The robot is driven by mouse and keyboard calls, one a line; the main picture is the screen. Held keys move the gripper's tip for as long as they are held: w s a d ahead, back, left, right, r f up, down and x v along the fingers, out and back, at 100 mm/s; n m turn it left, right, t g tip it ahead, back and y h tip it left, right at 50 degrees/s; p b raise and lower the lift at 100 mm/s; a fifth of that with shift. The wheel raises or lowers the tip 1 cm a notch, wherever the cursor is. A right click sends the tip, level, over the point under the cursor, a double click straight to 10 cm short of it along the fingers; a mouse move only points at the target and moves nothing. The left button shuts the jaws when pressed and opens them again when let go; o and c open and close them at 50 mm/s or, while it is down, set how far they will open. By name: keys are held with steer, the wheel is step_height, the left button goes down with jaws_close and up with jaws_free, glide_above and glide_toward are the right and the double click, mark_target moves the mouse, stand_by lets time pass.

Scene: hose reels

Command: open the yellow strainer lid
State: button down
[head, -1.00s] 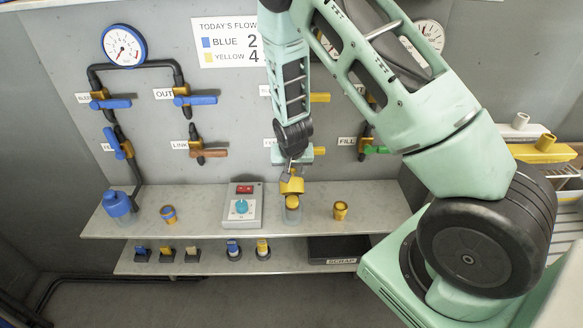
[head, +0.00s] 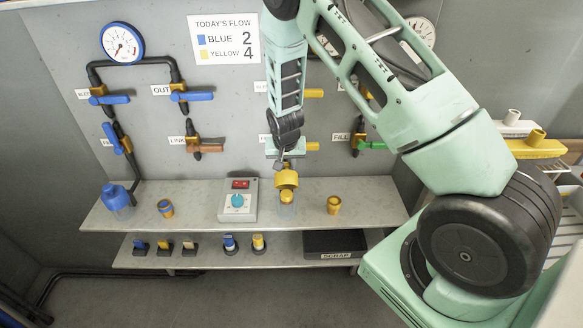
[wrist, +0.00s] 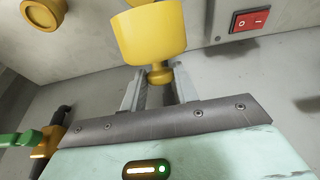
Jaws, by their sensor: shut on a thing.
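The yellow strainer lid (head: 286,180) is a cup-shaped cap with a narrow knob on top. My gripper (head: 284,163) is above it and shut on the knob. In the wrist view the lid (wrist: 150,35) sits just beyond my fingertips (wrist: 158,77), with its knob between them. Right below the lid, on the upper shelf, is the yellow strainer (head: 287,211), a clear bowl with a rounded yellow top inside. The lid looks off the bowl and just above it; the exact gap is hard to tell.
A control box (head: 238,202) with a teal knob stands left of the strainer. A small yellow cup (head: 334,205) is to its right. A blue-lidded strainer (head: 116,197) is at the far left. Valve handles project from the wall behind. A black scrap tray (head: 334,243) lies on the lower shelf.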

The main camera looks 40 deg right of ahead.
steer(key=shift+w+d+f+g+y, duration=0.2)
steer(key=shift+w+d+g+y, duration=0.1)
steer(key=shift+w+g, duration=0.1)
steer(key=shift+w+f+g, duration=0.1)
steer(key=shift+w+g, duration=0.05)
steer(key=shift+g, duration=0.25)
steer(key=c, duration=1.1)
jaws_free()
steer(key=shift+o, duration=0.2)
step_height(320, 180, up, 17)
steer(key=s+a+b, duration=0.1)
steer(key=s+b, duration=0.1)
steer(key=b, duration=0.1)
steer(key=shift+s+a, duration=0.15)
steer(key=shift+a, duration=0.1)
